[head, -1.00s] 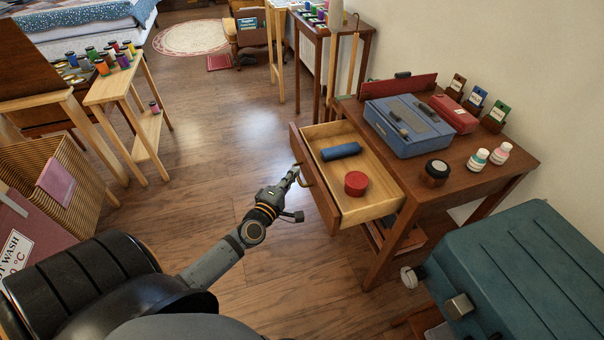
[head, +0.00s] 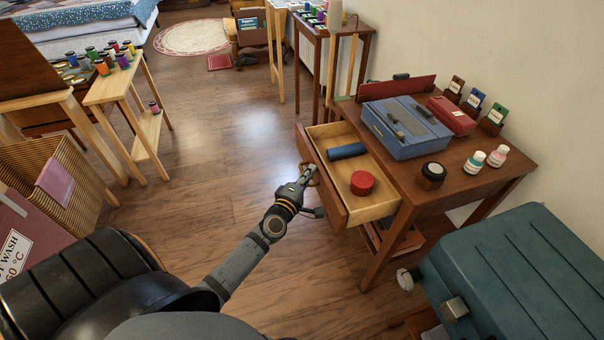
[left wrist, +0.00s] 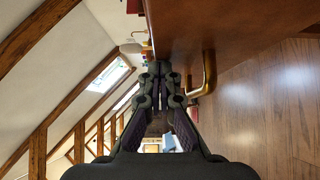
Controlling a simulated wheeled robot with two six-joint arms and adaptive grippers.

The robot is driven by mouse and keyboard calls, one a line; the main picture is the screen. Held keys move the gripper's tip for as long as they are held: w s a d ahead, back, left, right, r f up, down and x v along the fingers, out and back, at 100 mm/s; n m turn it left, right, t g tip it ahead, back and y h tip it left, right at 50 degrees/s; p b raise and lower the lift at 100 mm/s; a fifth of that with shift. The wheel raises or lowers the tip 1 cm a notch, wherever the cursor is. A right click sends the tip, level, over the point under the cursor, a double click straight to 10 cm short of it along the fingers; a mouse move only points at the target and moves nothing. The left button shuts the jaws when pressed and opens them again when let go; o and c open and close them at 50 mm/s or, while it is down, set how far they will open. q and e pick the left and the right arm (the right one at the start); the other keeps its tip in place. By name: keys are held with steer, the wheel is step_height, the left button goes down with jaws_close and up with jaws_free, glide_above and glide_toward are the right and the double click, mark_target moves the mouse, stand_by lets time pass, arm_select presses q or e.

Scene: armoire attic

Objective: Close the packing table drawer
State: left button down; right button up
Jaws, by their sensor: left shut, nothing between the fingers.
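The packing table (head: 468,168) stands against the wall at the right. Its drawer (head: 385,205) is part-way open, with a dark wooden front and a pale inside. A blue roll (head: 346,151) and a round red tin (head: 362,183) lie in it. My left gripper (head: 305,177) is shut and empty at the drawer front, by the brass handle. In the left wrist view the shut fingers (left wrist: 163,80) lie close beside the brass handle (left wrist: 207,75) and the drawer front (left wrist: 235,25); whether they touch is unclear. My right gripper is not in view.
On the tabletop are a blue case (head: 405,128), a red box (head: 452,115), a dark jar (head: 431,175) and two small bottles. A teal chest (head: 520,270) stands in front of the table. The wooden floor left of the drawer is clear.

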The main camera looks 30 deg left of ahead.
arm_select(q)
steer(key=w+d, duration=0.6)
steer(key=w, duration=0.1)
steer(key=w+d, duration=0.3)
steer(key=shift+w, duration=0.3)
steer(key=shift+w+d, duration=0.2)
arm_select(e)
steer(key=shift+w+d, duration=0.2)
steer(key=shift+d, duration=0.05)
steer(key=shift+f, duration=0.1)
